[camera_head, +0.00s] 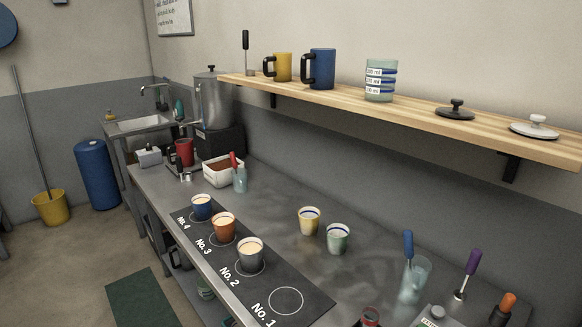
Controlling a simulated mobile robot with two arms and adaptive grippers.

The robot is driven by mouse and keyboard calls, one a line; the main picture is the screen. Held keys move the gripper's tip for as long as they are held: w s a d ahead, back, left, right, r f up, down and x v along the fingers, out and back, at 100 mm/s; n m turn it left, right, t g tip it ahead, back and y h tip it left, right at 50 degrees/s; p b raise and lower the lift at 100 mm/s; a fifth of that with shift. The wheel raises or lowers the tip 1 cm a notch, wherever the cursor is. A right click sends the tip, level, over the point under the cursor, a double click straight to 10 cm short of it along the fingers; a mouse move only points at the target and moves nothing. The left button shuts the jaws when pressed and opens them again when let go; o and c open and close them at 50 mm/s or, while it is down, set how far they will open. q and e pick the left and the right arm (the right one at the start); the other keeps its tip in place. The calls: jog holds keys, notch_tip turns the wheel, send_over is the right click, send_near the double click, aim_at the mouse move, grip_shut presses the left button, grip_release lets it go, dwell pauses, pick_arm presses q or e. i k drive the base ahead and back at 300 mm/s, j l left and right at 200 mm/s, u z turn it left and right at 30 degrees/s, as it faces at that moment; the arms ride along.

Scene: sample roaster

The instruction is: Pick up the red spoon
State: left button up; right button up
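A red handle (233,160), which looks like the red spoon, stands up out of a small clear bluish glass (240,181) on the steel counter. It tilts a little to the left. Its lower end is inside the glass and hard to make out. The glass stands close to the right side of a white box with brown contents (217,176). Neither of my grippers is in view.
Several cups stand on the counter; the grey cup (251,254) is on a dark numbered mat (314,300). A blue-handled utensil (408,245) stands in a clear jug (414,281), beside a purple-handled one (472,263). A wooden shelf (415,108) overhangs the back.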

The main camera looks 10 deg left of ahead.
aim_at(232, 155)
jog(key=i+j+z, duration=0.2)
jog(key=j+z, duration=0.25)
jog(key=i+j+z, duration=0.1)
jog(key=j+z, duration=0.8)
jog(key=j, duration=0.15)
